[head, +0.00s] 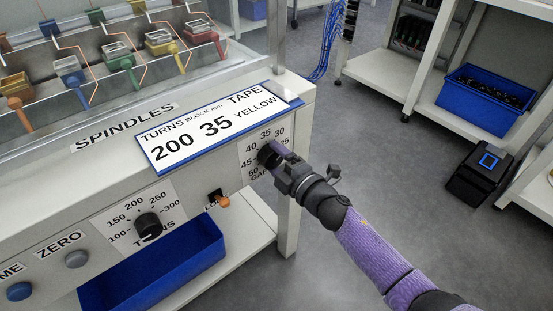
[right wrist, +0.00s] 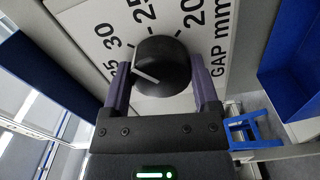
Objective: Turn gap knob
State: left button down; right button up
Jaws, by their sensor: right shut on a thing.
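The gap knob (right wrist: 163,66) is a round black knob with a white pointer line, on a white dial plate (right wrist: 225,25) marked "GAP mm". In the head view the gap knob (head: 267,153) sits at the right end of the machine's front panel, mostly behind my gripper. My right gripper (head: 277,158) is shut on it, one finger on each side; the fingers also show in the right wrist view (right wrist: 163,88). The pointer line points left and slightly up in the wrist view, toward a number partly hidden by a finger. My left gripper is not in view.
A blue-edged card (head: 215,125) above reads turns 200, block mm 35, tape yellow. The turns knob (head: 148,226), a small orange-tipped switch (head: 222,201) and the zero button (head: 77,259) lie left along the panel. A blue bin (head: 165,270) is below.

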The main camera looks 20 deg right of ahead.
jog(key=shift+f+n, duration=0.1)
jog(key=shift+n, duration=0.4)
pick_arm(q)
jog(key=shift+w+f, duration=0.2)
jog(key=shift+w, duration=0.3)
pick_arm(e)
jog(key=shift+n, duration=0.4)
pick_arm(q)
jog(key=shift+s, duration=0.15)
pick_arm(e)
jog(key=o, duration=1.1)
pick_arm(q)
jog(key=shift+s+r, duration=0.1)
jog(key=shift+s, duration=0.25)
pick_arm(e)
jog(key=shift+s+d, duration=0.2)
jog(key=shift+s, duration=0.2)
pick_arm(q)
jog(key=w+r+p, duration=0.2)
jog(key=p, duration=0.1)
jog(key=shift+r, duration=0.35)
pick_arm(e)
jog(key=v, duration=0.9)
